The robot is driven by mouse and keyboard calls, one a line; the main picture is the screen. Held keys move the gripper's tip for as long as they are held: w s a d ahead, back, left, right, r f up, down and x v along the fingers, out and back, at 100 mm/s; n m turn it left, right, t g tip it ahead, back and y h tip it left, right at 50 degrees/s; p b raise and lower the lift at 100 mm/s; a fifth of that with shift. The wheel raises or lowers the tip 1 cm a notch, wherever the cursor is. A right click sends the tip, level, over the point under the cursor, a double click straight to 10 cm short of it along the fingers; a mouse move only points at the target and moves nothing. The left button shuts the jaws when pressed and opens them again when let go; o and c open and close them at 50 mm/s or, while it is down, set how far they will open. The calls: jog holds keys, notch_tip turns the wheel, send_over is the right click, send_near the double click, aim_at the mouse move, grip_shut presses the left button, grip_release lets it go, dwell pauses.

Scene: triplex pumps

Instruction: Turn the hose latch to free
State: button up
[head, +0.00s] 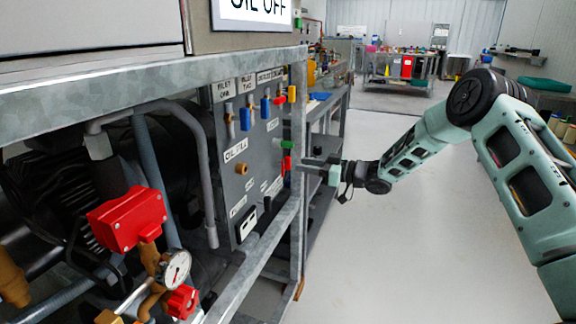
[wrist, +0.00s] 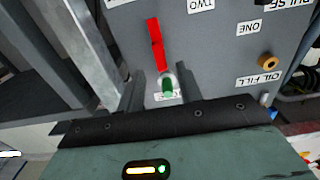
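My gripper (wrist: 161,84) is open, with its two fingers apart in front of the grey panel (wrist: 215,55). A small green-ended lever or knob with a pale base (wrist: 168,86) shows between the fingers, with a gap on each side. A red lever (wrist: 156,45) stands just beyond it. In the head view my gripper (head: 304,166) is at the panel's right edge, close to the red lever (head: 286,165), with the green part (head: 284,145) above that. No readable label names the hose latch, so I cannot tell which part it is. The label behind the green part is mostly hidden.
A galvanized frame post (head: 298,150) stands close beside my gripper. Blue and yellow levers (head: 265,107) sit higher on the panel. A brass oil fill fitting (head: 242,169) is to the left. A red valve body (head: 128,218) is nearer. The floor (head: 365,225) at right is clear.

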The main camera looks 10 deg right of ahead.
aim_at(288, 169)
jog(key=shift+b+x, duration=0.4)
jog(key=shift+x, duration=2.75)
grip_shut()
